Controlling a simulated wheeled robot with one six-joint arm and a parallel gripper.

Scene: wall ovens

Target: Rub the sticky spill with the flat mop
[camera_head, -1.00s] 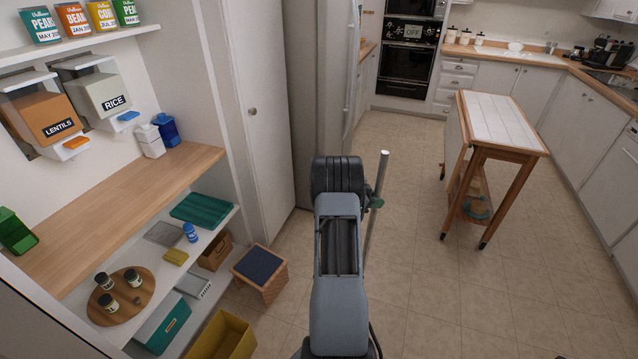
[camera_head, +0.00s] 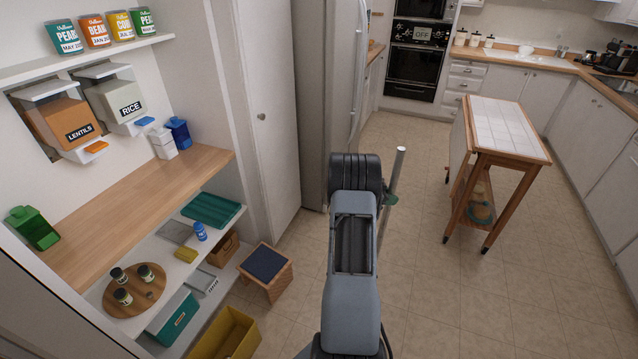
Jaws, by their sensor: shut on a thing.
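The sticky spill is not visible on the floor in this view.
A wooden cart (camera_head: 509,130) with a white tiled top stands at the right. A step stool (camera_head: 266,272) and a yellow bin (camera_head: 226,335) are by the pantry shelves at left. The tiled floor (camera_head: 430,270) between is clear. A fridge (camera_head: 327,100) stands ahead.

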